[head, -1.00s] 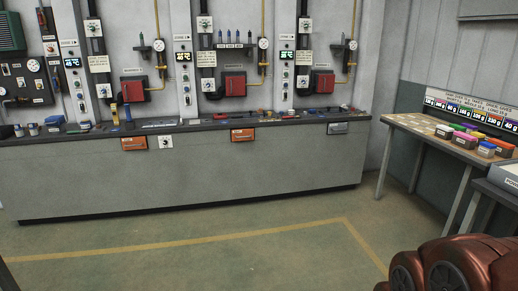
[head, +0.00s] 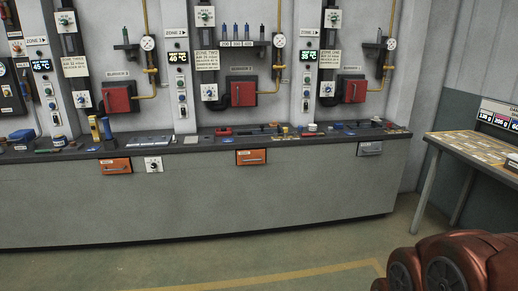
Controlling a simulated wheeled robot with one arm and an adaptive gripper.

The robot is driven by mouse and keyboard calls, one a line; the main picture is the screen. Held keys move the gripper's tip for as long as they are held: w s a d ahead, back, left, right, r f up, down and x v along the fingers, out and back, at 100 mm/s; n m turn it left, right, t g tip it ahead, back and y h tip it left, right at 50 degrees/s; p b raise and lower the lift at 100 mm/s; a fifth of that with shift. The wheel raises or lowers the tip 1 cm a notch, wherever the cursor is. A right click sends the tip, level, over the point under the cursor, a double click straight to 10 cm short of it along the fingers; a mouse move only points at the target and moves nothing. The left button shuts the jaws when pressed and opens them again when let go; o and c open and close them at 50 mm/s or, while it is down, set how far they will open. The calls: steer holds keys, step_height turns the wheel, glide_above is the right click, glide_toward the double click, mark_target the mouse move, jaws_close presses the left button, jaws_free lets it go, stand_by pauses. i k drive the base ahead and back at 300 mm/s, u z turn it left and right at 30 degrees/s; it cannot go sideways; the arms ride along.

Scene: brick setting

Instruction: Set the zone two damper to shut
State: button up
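The zone two card (head: 207,60) hangs on the back wall beside a black vertical duct. A white plate with a round green-centred dial (head: 205,16) is at the top of that duct. A second white plate with a dial (head: 209,92) is lower on it, left of a red burner box (head: 243,93). I cannot tell which dial is the damper, and their settings are too small to read. My copper-coloured arm fills the lower right corner. My gripper's fingers are not in view.
A long grey bench (head: 230,200) runs below the wall panels, with small tools and orange drawers (head: 250,157). Similar ducts and dials stand on both sides. A wooden table (head: 470,148) is at the right. The floor in front is clear, with a yellow line (head: 270,278).

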mark_target(261, 132)
steer(key=u, duration=0.2)
steer(key=i, duration=1.75)
steer(key=u, duration=0.5)
steer(key=i, duration=2.05)
steer(key=u, duration=0.25)
